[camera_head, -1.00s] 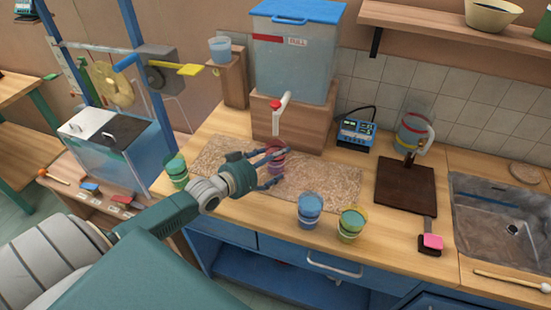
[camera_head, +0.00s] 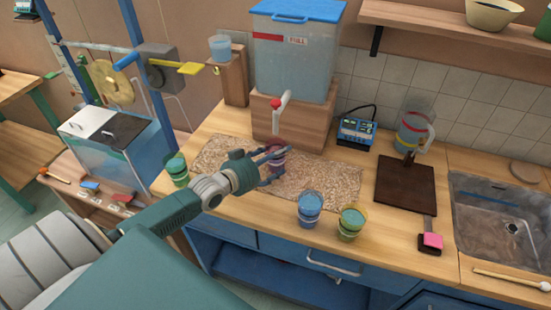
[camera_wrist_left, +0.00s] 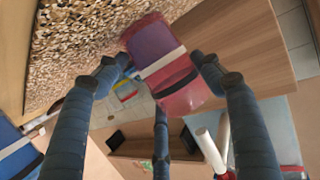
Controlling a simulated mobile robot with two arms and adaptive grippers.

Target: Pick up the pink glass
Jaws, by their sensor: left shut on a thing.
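The pink glass (camera_head: 278,156) stands on the speckled mat below the tap of the water tank, partly hidden by my fingers. My left gripper (camera_head: 272,162) is shut on it, with fingers on both sides. In the left wrist view the pink glass (camera_wrist_left: 168,66) is see-through with a pale band and a dark band, and it sits between the fingers of my left gripper (camera_wrist_left: 165,85). My right gripper is not in view.
A green glass (camera_head: 176,172) stands left of the mat (camera_head: 325,178). A blue glass (camera_head: 309,210) and a yellow-green glass (camera_head: 350,224) stand at the counter's front. The water tank (camera_head: 292,60) stands on a wooden block behind. A dark board (camera_head: 405,186) lies to the right.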

